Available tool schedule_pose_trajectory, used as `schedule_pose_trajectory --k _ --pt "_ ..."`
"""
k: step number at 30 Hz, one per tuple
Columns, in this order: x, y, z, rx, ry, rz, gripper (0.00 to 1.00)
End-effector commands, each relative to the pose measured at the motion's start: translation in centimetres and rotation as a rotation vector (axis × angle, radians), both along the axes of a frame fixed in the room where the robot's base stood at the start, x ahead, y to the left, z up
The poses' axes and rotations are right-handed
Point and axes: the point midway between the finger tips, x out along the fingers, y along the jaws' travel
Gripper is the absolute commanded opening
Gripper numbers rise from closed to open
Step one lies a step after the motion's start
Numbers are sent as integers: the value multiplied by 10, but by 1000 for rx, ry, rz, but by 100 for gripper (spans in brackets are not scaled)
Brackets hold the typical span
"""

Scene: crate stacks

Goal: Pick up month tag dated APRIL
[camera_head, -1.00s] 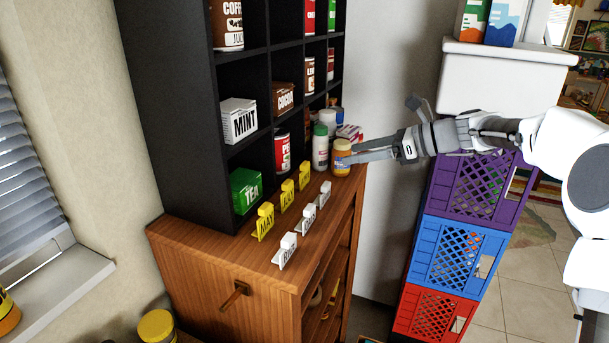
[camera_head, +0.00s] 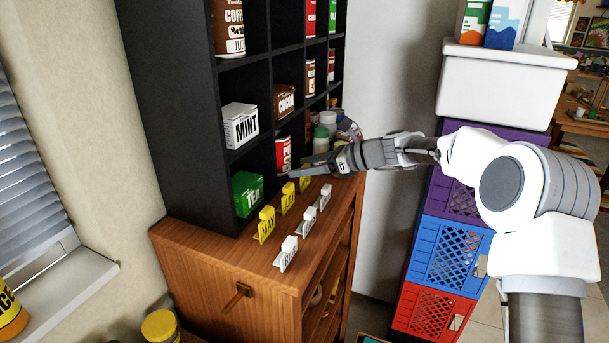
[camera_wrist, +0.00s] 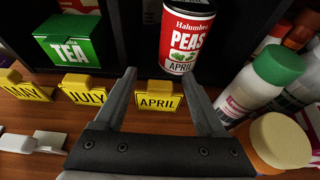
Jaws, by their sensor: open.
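The yellow tag marked APRIL (camera_wrist: 157,103) stands on the wooden cabinet top, upright, in the wrist view. In the head view a yellow tag (camera_head: 305,178) at the far end of the yellow row is partly hidden by my gripper (camera_head: 303,166). In the wrist view my gripper (camera_wrist: 160,76) is open and empty. Its two fingers appear on either side of the APRIL tag, touching nothing that I can make out. Their height above the tag is hard to tell. Yellow tags marked JULY (camera_wrist: 84,90) and MAY (camera_wrist: 24,88) stand to its left.
A red PEAS can (camera_wrist: 186,35), also labelled APRIL, stands just behind the tag. A green-capped bottle (camera_wrist: 265,82) and a cream-lidded jar (camera_wrist: 280,142) crowd the right. A green TEA box (camera_wrist: 70,42) is at left. White tags (camera_head: 287,254) line the front.

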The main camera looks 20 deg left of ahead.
Motion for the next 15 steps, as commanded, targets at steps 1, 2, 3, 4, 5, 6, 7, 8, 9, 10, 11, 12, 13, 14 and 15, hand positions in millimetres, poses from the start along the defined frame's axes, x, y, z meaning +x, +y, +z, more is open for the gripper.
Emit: schedule_pose_trajectory --k 1,2,3,4,5,6,7,8,9,10,11,12,13,14,15 --pt "0 3 -1 0 0 -1 72" --pt "0 3 -1 0 0 -1 72" --pt "1 3 -1 0 -1 -2 72" --pt "1 3 -1 0 -2 -1 72" --pt "1 3 -1 0 -2 -1 72" --pt "1 3 -1 0 -1 -2 72" --pt "1 3 -1 0 -1 -2 71" --pt "1 3 -1 0 -1 -2 65" --pt "1 3 -1 0 0 -1 58" --pt "1 3 -1 0 0 -1 53" --pt "1 3 -1 0 0 -1 47" --pt "0 3 -1 0 0 -1 40" --pt "1 3 -1 0 0 -1 35" --pt "0 3 -1 0 0 -1 29" --pt "0 3 -1 0 0 -1 22"
